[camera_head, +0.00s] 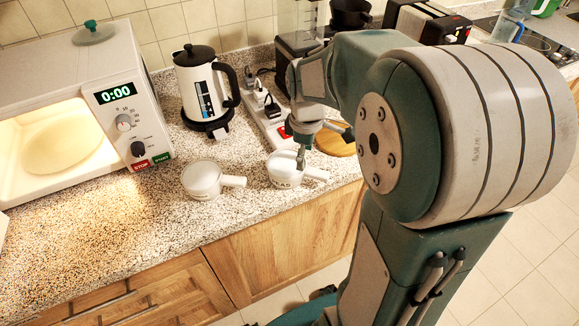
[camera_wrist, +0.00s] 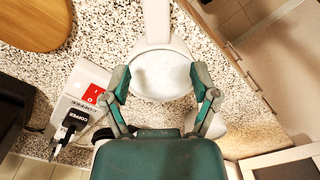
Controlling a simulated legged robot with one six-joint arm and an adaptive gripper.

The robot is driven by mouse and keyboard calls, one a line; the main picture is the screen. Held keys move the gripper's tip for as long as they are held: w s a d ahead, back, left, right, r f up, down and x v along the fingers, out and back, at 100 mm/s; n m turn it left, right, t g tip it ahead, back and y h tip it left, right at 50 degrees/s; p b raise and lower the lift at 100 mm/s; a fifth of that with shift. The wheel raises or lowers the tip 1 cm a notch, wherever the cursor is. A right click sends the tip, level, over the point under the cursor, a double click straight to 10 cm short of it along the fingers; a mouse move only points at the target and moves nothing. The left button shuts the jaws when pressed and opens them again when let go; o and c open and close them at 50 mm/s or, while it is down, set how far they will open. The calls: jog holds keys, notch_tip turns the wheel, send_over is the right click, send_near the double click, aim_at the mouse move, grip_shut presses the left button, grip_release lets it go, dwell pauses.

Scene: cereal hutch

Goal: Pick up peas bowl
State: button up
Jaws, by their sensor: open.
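Two white bowls with straight handles stand on the counter; their labels are too small to read, so I cannot tell which is the peas bowl. The right bowl (camera_head: 284,168) is under my gripper (camera_head: 302,150). In the wrist view, this bowl (camera_wrist: 162,75) lies between the two spread fingertips of my gripper (camera_wrist: 161,84), its handle pointing up the picture. The gripper is open and holds nothing; I cannot tell whether the fingers touch the rim. The left bowl (camera_head: 202,179) stands apart, its handle towards the right bowl. It is partly hidden behind a finger in the wrist view (camera_wrist: 214,126).
A power strip (camera_head: 265,112) with plugs and a red switch lies behind the right bowl. A kettle (camera_head: 202,88) stands behind the left bowl, and an open microwave (camera_head: 75,110) is at left. A round wooden board (camera_head: 335,142) is close on the right. The counter's front edge is near.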

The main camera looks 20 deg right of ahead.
aim_at(308, 169)
jog(key=shift+a+f, duration=0.1)
jog(key=shift+f, duration=0.6)
jog(key=f, duration=0.2)
jog(key=d+f, duration=0.1)
jog(key=shift+s+d+f, duration=0.2)
jog(key=shift+f, duration=0.65)
jog(key=shift+a, duration=0.35)
jog(key=c, duration=1)
grip_shut()
